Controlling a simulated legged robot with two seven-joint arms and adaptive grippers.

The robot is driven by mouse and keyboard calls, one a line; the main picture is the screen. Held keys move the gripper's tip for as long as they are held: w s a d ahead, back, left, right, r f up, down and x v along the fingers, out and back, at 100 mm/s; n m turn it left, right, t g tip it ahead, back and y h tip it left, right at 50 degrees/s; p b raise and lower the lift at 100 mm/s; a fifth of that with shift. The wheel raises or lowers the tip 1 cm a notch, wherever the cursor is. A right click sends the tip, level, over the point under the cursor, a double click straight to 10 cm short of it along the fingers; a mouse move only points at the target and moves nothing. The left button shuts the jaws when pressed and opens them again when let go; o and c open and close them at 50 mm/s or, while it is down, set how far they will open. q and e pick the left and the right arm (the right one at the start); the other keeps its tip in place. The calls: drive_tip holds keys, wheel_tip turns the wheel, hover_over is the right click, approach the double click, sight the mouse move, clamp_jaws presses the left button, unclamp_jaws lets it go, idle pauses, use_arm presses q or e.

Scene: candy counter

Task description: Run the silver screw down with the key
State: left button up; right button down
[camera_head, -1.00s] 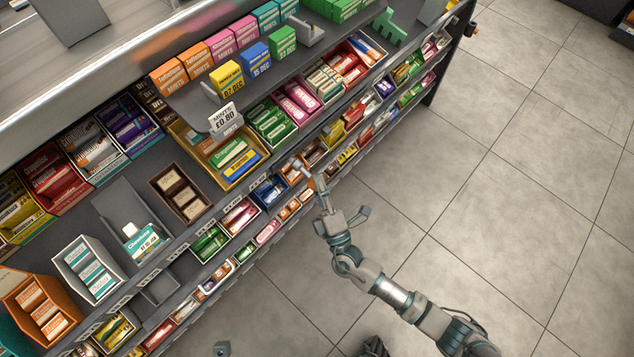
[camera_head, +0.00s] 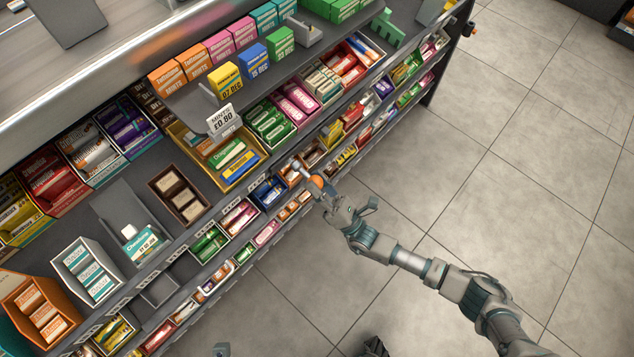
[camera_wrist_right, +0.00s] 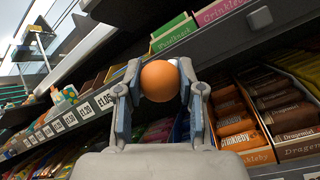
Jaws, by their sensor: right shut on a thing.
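The key has an orange, rounded handle (camera_head: 317,182) with a pale grey end (camera_head: 297,167) pointing toward the shelf front. My right gripper (camera_head: 323,189) is shut on this handle, in front of the lower shelf's price strip. In the right wrist view, the orange handle (camera_wrist_right: 160,80) sits between the two fingers and hides most of what lies beyond it. I cannot make out the silver screw; the key's end and the handle may cover it.
Candy trays fill the shelves around the key. A tray of orange and brown bars (camera_wrist_right: 240,125) is close to the right finger. A shelf edge (camera_wrist_right: 235,48) runs just above it at the right. The tiled floor (camera_head: 500,200) to the right is clear.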

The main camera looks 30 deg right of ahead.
drive_tip(key=n+g+y, duration=0.1)
drive_tip(key=n+y, duration=0.1)
drive_tip(key=n, duration=0.2)
drive_tip(key=n+g+y, duration=0.1)
drive_tip(key=n, duration=0.2)
drive_tip(key=n+g+y, duration=0.2)
drive_tip(key=shift+d+r+n, duration=0.1)
drive_tip(key=shift+r+n, duration=0.05)
drive_tip(key=shift+n, duration=0.25)
drive_tip(key=n+g, duration=0.2)
drive_tip(key=n, duration=0.1)
drive_tip(key=shift+y, duration=0.4)
